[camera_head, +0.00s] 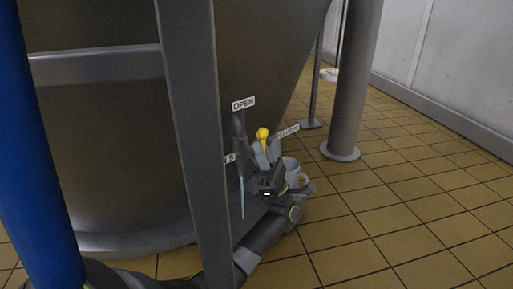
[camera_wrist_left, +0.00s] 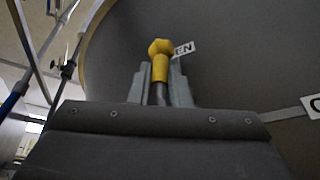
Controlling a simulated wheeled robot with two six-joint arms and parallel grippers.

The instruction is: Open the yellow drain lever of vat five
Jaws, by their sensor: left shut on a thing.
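The yellow drain lever (camera_head: 262,134) is low on the side of the vat (camera_head: 110,140), its knob between the OPEN label (camera_head: 243,103) and the CLOSED label (camera_head: 288,132). My left gripper (camera_head: 265,154) is shut on the lever, with the yellow knob standing out beyond the fingertips. In the left wrist view the yellow knob and grip (camera_wrist_left: 160,62) stand between the two grey fingers (camera_wrist_left: 160,88), with a dark shaft below. The OPEN label (camera_wrist_left: 184,49) is partly hidden behind the knob there. My right gripper is not in view.
A grey upright post (camera_head: 190,130) stands in front of the vat, close to my left arm. A round grey leg (camera_head: 352,90) stands on the tiled floor (camera_head: 400,200) to the right. The floor at the right is clear up to the pale wall (camera_head: 455,50).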

